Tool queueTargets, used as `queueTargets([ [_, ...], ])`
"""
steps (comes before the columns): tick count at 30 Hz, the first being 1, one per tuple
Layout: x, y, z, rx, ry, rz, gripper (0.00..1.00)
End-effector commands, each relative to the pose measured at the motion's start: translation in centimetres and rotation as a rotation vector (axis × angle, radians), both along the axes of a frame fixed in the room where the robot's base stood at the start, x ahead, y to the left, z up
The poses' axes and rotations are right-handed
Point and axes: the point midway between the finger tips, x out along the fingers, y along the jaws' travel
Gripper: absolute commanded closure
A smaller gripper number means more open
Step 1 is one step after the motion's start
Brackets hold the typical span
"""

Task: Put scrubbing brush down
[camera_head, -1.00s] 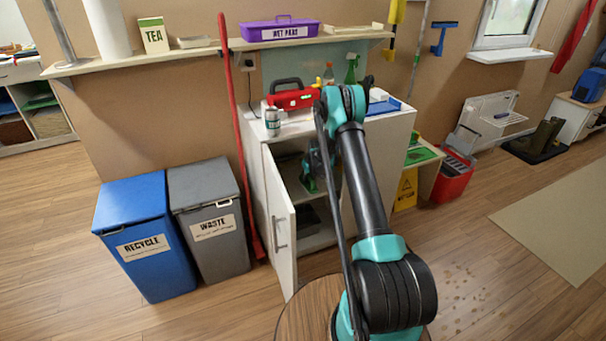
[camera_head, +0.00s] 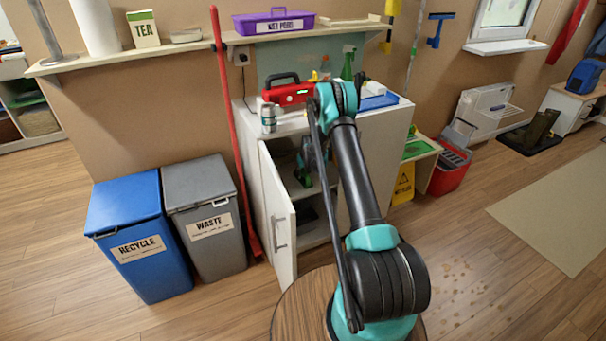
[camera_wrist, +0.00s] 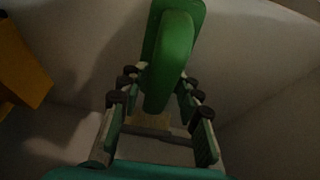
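The scrubbing brush (camera_wrist: 172,55) is green with a rounded handle. In the wrist view it lies between the two fingers of my gripper (camera_wrist: 162,80), its handle end pointing back toward the palm. The fingers appear closed against its sides, though the contact is dim and partly hidden. In the head view my gripper (camera_head: 308,165) is inside the white cabinet (camera_head: 350,155), past its open door (camera_head: 278,222). Green shows by the gripper there, but the brush's shape is not clear. Whether the brush touches a cabinet surface cannot be told.
The open door stands left of my arm. A can (camera_head: 268,118), a red toolbox (camera_head: 290,92) and a blue tray (camera_head: 377,101) sit on the cabinet top. A yellow object (camera_wrist: 22,65) is at the left in the wrist view. Recycle (camera_head: 140,240) and waste (camera_head: 205,218) bins stand left.

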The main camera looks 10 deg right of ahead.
Motion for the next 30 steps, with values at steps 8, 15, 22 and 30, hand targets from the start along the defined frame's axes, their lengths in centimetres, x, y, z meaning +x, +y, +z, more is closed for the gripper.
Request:
queueTargets([
  [8,0.0,0.0,0.0,0.0,0.0,0.0,0.59],
  [15,-0.4,-0.1,1.2,0.0,0.0,0.0,0.59],
  [22,-3.3,-0.8,3.1,0.0,0.0,-0.001,0.59],
  [30,-9.0,-2.1,3.1,0.0,0.0,-0.001,0.59],
])
